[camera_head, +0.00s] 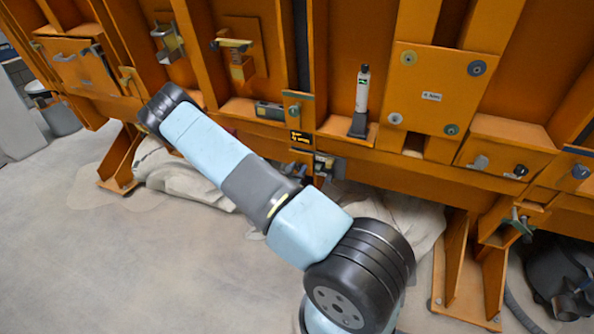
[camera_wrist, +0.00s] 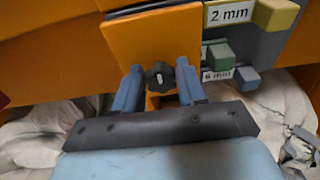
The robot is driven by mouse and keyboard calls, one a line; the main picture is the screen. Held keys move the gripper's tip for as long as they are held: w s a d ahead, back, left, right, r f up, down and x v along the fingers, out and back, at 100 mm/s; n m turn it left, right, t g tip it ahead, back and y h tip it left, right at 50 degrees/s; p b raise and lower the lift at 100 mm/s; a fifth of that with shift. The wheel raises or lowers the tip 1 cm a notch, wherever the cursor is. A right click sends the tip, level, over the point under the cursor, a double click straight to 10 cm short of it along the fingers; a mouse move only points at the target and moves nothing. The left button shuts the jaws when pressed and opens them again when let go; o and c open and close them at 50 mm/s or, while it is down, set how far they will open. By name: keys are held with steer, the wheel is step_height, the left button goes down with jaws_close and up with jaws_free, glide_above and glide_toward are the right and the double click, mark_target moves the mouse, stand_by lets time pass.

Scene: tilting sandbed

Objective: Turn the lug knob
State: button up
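The lug knob (camera_wrist: 160,77), small, black and lobed, sits on an orange plate (camera_wrist: 150,40) in the wrist view. My gripper (camera_wrist: 160,72) has one blue finger on each side of the knob, with the fingertips level with it or slightly beyond. The gaps are very narrow, so I cannot tell whether the fingers touch it. A short orange piece shows below the knob, between the fingers. In the head view my arm reaches up and left across the orange frame; my gripper is not visible there, and I cannot make out this knob.
The orange frame (camera_head: 430,95) carries brackets and a bottle (camera_head: 362,90). Pale sacks (camera_head: 185,170) lie below; floor at left is clear.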

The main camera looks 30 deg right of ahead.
steer(key=c, duration=0.4)
steer(key=shift+a+n, duration=0.1)
steer(key=shift+n, duration=0.6)
steer(key=o, duration=0.9)
steer(key=v, duration=1.3)
steer(key=shift+a+f, duration=0.1)
steer(key=shift+a, duration=0.3)
